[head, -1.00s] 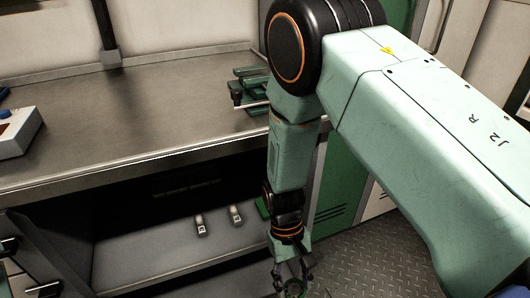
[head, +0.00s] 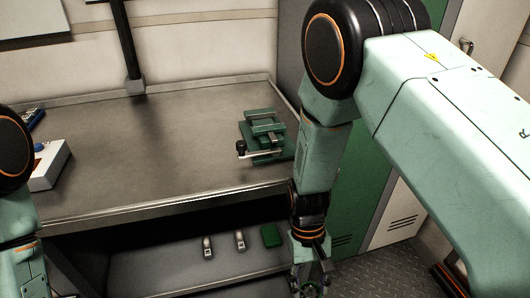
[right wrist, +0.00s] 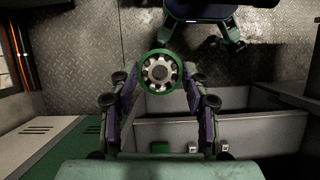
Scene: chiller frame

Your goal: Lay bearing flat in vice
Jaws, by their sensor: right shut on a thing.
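The green vice (head: 266,136) stands on the metal bench top near its right end, with its handle toward the front left. My right gripper (head: 312,288) hangs low in front of the bench, at the bottom of the head view. In the right wrist view my right gripper (right wrist: 160,95) is shut on the bearing (right wrist: 160,73), a ring with a green outer rim and pale rollers around a dark centre. The bearing's round face is turned to the wrist camera. In the head view the bearing is too small to make out. My left gripper is out of view.
The bench top (head: 150,150) is clear left of the vice, with a white box with a blue button (head: 48,165) at its left. Below, a shelf (head: 160,265) holds two small pale items and a green block (head: 270,236). A green cabinet stands right of the bench.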

